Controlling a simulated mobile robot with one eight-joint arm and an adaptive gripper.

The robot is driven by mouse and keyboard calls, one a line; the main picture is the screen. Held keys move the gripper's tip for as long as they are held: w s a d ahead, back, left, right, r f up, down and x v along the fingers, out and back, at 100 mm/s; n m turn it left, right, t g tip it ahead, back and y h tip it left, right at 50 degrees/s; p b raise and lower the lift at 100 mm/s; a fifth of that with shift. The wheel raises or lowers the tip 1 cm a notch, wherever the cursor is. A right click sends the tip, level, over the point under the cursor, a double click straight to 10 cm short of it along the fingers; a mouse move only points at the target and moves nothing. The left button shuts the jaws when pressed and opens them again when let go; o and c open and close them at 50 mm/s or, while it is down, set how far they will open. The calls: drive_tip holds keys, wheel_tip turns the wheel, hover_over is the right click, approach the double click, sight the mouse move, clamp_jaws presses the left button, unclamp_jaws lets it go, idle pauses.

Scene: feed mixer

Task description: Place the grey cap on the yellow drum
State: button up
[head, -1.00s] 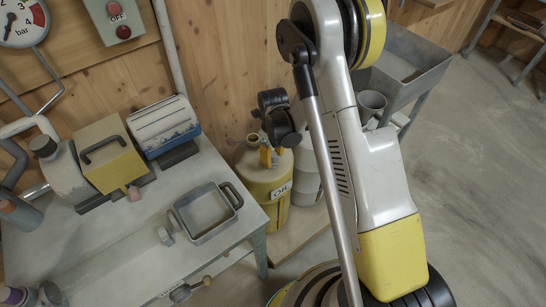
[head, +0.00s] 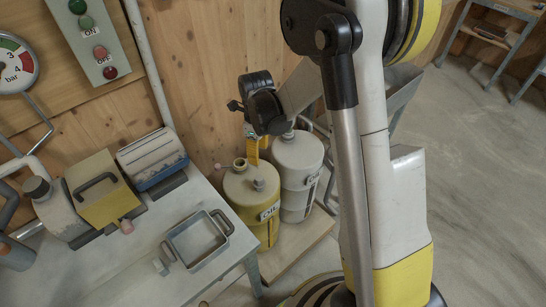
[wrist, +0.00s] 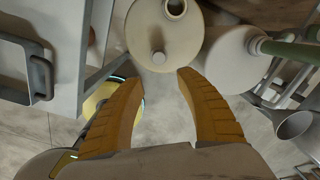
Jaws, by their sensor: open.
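The yellow drum (head: 240,190) stands beside the table, with an "OIL" label and a rimmed opening on top. In the wrist view its top (wrist: 140,35) looks pale cream.
A pale grey drum (head: 298,165) stands close on the right of the yellow one. The table (head: 130,265) on the left holds an open metal tray (head: 190,262) and yellow and blue machine housings. A wooden wall is behind. Open floor (head: 480,170) lies at right.

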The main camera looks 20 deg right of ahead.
drive_tip(key=s+r+n+t, duration=0.6)
drive_tip(key=s+r+n, duration=1.3)
drive_tip(key=n, duration=0.7)
drive_tip(key=shift+s+r+t, duration=0.2)
drive_tip(key=shift+r+t, duration=0.1)
drive_tip(key=shift+r, duration=0.3)
drive_tip(key=shift+a, duration=0.1)
